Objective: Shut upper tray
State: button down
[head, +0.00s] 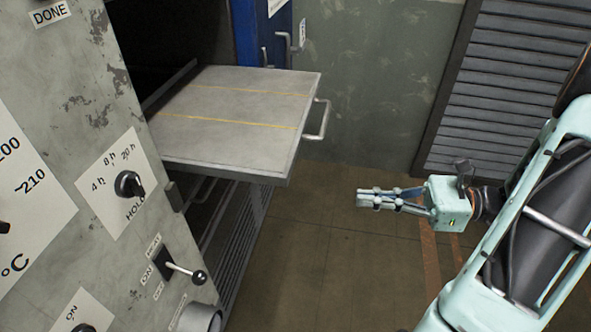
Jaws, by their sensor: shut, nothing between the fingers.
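The upper tray (240,106) is a flat grey slab with two yellow lines across it. It is pulled out to the right from the dark opening of the cabinet. A metal handle (319,120) is on its right front edge. My gripper (362,198) is shut and empty, to the right of the tray and lower in the picture. It points left and is apart from the tray and the handle.
A worn grey control panel (95,150) with knobs and a switch lever (186,271) fills the left side. A blue door (270,40) with a handle stands behind. A slatted shutter (510,90) is at right. The floor between is clear.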

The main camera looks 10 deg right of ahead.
jog(key=w+r+t, duration=0.1)
jog(key=p, duration=0.2)
send_near(288, 177)
jog(key=shift+y, duration=0.3)
jog(key=x, duration=0.7)
jog(key=shift+s+f, duration=0.1)
jog(key=shift+f, duration=0.1)
